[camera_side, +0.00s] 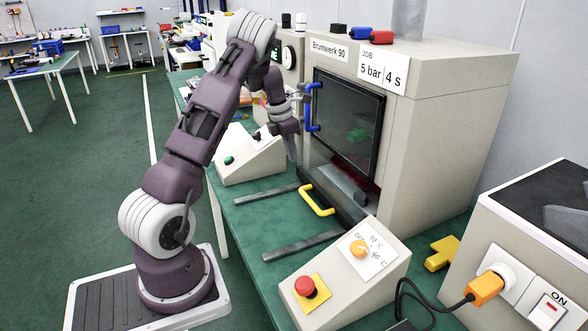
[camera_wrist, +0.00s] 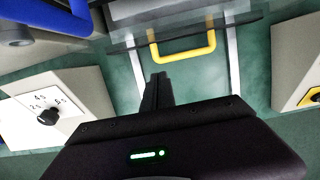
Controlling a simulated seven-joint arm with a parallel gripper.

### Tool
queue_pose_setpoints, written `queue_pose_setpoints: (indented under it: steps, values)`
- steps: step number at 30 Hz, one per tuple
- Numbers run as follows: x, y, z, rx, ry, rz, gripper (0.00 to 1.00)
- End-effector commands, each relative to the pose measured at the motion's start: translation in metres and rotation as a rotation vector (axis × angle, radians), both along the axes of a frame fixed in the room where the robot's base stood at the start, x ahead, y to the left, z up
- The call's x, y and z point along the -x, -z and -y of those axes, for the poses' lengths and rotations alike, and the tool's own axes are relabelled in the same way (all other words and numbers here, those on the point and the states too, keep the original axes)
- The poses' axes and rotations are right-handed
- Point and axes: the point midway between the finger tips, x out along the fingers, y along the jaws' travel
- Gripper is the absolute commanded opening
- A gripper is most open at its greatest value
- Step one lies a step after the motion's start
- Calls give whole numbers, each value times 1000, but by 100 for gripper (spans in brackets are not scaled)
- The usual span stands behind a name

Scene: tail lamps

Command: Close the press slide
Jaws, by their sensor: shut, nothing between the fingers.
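The press (camera_side: 440,130) is a beige box with a dark window door and a blue door handle (camera_side: 311,106). The blue handle also shows at the top left of the wrist view (camera_wrist: 48,18). Below the door is the press slide (camera_side: 345,203), with a yellow handle (camera_side: 317,204) at its front, between two grey rails. The yellow handle shows at the top centre of the wrist view (camera_wrist: 188,57). My gripper (camera_side: 293,155) is shut and empty, above the bench and to the left of the yellow handle in the side view. How far in the slide sits is hard to tell.
A sloped box with a dark knob (camera_side: 248,155) stands on the far side of the rails. A sloped box with a red button (camera_side: 305,287) and orange dial stands on the near side. A yellow piece (camera_side: 442,253) lies beside the press. The green bench between the rails is clear.

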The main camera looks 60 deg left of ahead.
Motion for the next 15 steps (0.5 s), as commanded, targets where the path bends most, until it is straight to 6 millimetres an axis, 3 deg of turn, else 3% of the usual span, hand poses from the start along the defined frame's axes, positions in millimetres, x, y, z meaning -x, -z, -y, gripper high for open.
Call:
queue_pose_setpoints:
  steps: [4, 8, 12, 15]
  values:
    - [5, -21, 0, -1, 0, 1, 0]
    - [30, -13, -4, -70, 77, -78, 0]
    - [84, 11, -17, -360, 512, -283, 0]
    - [81, 11, -12, -592, 928, -308, 0]
